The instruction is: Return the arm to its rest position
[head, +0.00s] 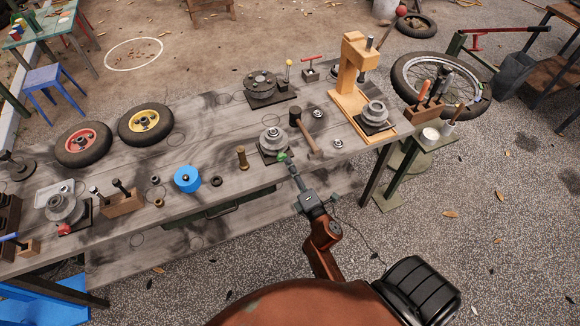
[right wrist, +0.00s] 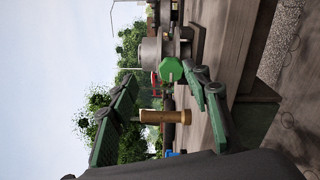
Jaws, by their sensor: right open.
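My right arm (head: 322,240) reaches in from the bottom of the head view to the bench's front edge. My right gripper (head: 291,168) is near a stepped metal pulley unit (head: 272,137) on a dark square base. In the right wrist view the green fingers of the right gripper (right wrist: 160,82) are spread wide, with nothing gripped between them. A green hexagonal knob (right wrist: 171,70) shows beyond the fingers, by the grey metal unit (right wrist: 152,50). A brass post (right wrist: 155,116) also shows between them in the picture; in the head view it (head: 242,158) stands left of the gripper. My left gripper is not in view.
Open gravel floor lies right of the arm.

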